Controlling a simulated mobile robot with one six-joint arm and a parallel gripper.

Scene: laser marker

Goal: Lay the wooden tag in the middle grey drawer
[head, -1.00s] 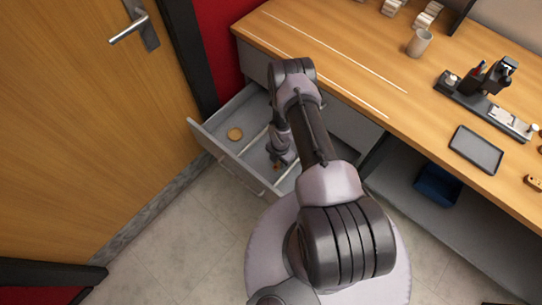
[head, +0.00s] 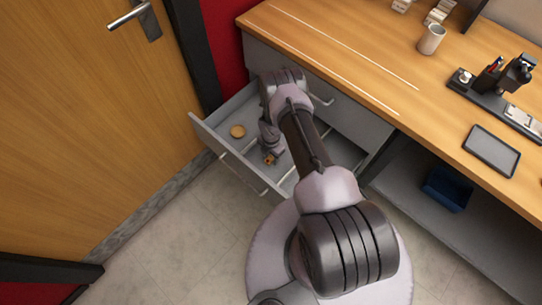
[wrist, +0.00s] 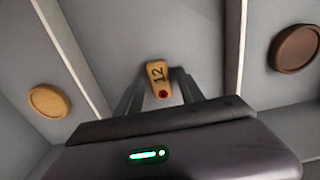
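The wooden tag (wrist: 157,79), marked 12 with a red dot, is between the two fingertips of my gripper (wrist: 159,82) in the wrist view. The fingers look shut on it. In the head view the tag (head: 269,158) shows just below my gripper (head: 268,152). The grey drawer (head: 206,133) is pulled out, and thin pale dividers (wrist: 235,50) split its inside. The tag and gripper are over the middle compartment. I cannot tell whether the tag touches the drawer floor.
A light round disc (wrist: 49,101) lies in the compartment to the left, and a dark brown disc (wrist: 295,48) in the one to the right. The wooden desk (head: 340,50) stands above, with a mug (head: 431,40) and a dark tray (head: 491,151). A door (head: 90,110) is at left.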

